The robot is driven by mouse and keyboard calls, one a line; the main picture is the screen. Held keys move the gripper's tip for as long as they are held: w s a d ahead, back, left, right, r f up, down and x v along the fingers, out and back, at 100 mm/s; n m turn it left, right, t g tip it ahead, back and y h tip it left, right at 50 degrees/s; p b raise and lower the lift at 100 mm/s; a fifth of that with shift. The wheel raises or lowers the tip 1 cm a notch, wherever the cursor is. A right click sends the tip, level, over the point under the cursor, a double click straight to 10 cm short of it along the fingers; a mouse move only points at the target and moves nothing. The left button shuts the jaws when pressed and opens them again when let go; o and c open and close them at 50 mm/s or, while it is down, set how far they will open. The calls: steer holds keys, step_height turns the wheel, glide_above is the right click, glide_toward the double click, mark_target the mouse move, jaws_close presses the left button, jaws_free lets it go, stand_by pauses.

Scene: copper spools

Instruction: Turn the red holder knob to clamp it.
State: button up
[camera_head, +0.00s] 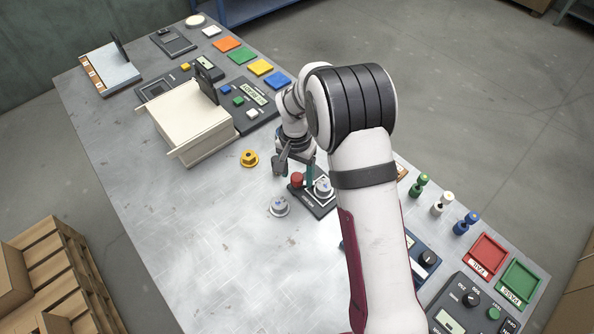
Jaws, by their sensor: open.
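The red knob (297,181) stands on a dark holder plate (318,208) near the middle of the table. A grey spool-like part (323,188) sits on the same plate, just right of the knob. My gripper (294,174) points down at the knob, with a grey finger to its left and a dark green finger to its right. The fingers are apart. I cannot tell whether either finger touches the knob. My arm hides part of the table right of the holder.
A loose grey spool (279,207) lies just in front of the holder, and a yellow one (249,158) lies to the left. A cream box (190,128) stands further left. Red (485,256) and green (518,284) trays are at right. The front left table surface is clear.

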mark_target(296, 176)
step_height(296, 176, up, 16)
steer(key=shift+a, duration=0.15)
steer(key=shift+w+f, duration=0.1)
steer(key=s+d+r+y, duration=0.1)
steer(key=s+d+r, duration=0.25)
steer(key=s, duration=0.45)
steer(key=s+d+r, duration=0.2)
steer(key=s+d, duration=0.3)
steer(key=s, duration=0.3)
steer(key=s+d+f+m+y, duration=0.1)
steer(key=s+f, duration=0.2)
steer(key=s, duration=1)
steer(key=shift+s+d, duration=0.25)
steer(key=shift+s, duration=0.05)
